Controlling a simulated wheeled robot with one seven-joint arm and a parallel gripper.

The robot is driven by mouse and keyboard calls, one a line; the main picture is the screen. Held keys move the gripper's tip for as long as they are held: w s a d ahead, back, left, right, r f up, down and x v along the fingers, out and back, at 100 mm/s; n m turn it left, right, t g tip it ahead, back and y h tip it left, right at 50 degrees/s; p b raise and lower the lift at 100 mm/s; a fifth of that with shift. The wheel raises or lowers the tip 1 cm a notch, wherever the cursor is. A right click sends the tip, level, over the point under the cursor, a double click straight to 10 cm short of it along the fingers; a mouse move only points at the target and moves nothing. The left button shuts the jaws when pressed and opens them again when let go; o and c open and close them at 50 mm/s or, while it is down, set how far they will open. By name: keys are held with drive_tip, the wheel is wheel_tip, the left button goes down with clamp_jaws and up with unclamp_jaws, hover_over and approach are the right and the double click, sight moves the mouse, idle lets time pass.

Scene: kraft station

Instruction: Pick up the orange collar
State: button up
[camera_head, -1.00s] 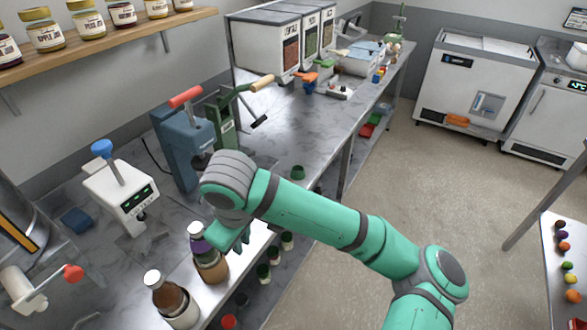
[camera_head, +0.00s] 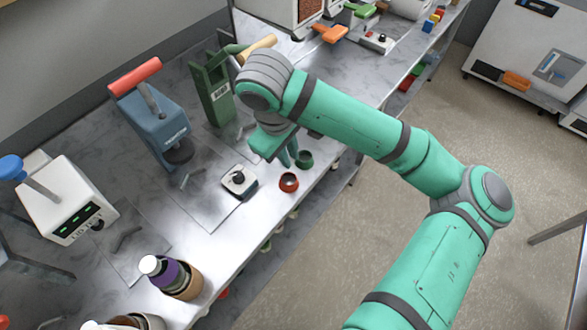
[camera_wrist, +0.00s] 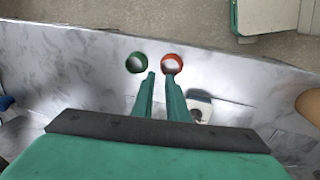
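The orange collar (camera_head: 289,183) is a small red-orange ring lying on the steel counter near its front edge. In the wrist view the collar (camera_wrist: 172,63) shows just beyond the right fingertip. A similar green collar (camera_head: 304,159) lies close to it, also seen in the wrist view (camera_wrist: 136,62) to the left. My gripper (camera_head: 289,160) points down above the counter beside the two collars. In the wrist view its fingers (camera_wrist: 160,76) stand a little apart with nothing between them. The exact height of the fingertips is hard to tell.
A small white device with a black knob (camera_head: 239,181) stands left of the orange collar. A blue press with a red handle (camera_head: 154,128) and a green press (camera_head: 212,92) stand behind. Bottles (camera_head: 172,277) stand at the front left. The counter drops off to the floor.

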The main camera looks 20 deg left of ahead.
hover_over(295, 178)
drive_tip(key=s, duration=0.2)
drive_tip(key=f, duration=0.3)
drive_tip(key=a+f, duration=0.1)
drive_tip(key=shift+w+f, duration=0.25)
drive_tip(key=shift+f, duration=0.15)
drive_tip(key=shift+x, duration=2.55)
clamp_jaws()
drive_tip(key=shift+r, duration=0.55)
drive_tip(key=v, duration=0.2)
drive_tip(key=shift+d+r, duration=0.1)
drive_tip(key=shift+r, duration=0.25)
drive_tip(key=s+d+r, duration=0.2)
drive_tip(key=s+r, duration=0.7)
drive_tip(key=s, duration=0.4)
drive_tip(key=shift+s, duration=0.25)
